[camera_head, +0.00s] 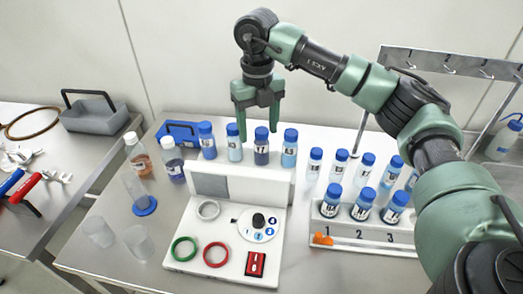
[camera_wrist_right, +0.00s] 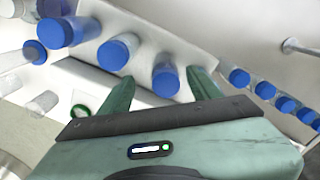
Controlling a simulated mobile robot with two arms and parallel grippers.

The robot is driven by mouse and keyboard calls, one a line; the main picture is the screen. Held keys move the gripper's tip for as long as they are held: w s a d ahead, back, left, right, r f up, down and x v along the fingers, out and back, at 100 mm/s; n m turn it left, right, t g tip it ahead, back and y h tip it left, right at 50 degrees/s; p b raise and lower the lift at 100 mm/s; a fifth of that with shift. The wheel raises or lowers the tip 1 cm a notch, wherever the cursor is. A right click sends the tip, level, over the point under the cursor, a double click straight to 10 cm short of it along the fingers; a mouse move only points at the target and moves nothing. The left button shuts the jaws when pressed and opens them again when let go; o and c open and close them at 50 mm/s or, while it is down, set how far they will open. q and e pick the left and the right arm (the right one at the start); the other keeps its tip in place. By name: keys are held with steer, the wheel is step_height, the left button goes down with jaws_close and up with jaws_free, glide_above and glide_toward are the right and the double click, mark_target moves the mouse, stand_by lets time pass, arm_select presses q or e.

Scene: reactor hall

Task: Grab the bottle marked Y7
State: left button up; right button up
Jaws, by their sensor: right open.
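The bottle that appears to be marked Y7 (camera_head: 261,154) stands upright in a row of blue-capped bottles behind the white panel. It has a blue cap and dark blue contents; its small label is hard to read. My right gripper (camera_head: 258,124) is open, fingers pointing down, above and around the top of this bottle in the head view. In the right wrist view, a blue-capped bottle (camera_wrist_right: 166,82) shows between the fingers of the right gripper (camera_wrist_right: 161,82). Its label is hidden there, and I cannot tell whether the fingers touch it. My left gripper is not in view.
Neighbouring bottles (camera_head: 234,149) (camera_head: 290,154) stand close on both sides. A white rack (camera_head: 372,233) with more blue-capped bottles is at the right. The white panel (camera_head: 213,257) carries rings and a dial. Beakers (camera_head: 138,242) stand at the left.

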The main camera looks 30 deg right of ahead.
mark_target(261, 149)
steer(key=f+p, duration=0.1)
steer(key=f, duration=0.1)
steer(key=f+p, duration=0.1)
steer(key=f, duration=0.3)
steer(key=shift+s+d+f+p, duration=0.15)
steer(key=shift+s+d+p, duration=0.15)
steer(key=shift+d+p, duration=0.1)
steer(key=shift+a+f, duration=0.1)
steer(key=shift+f, duration=0.3)
steer(key=shift+c, duration=0.3)
jaws_close()
steer(key=shift+r, duration=0.1)
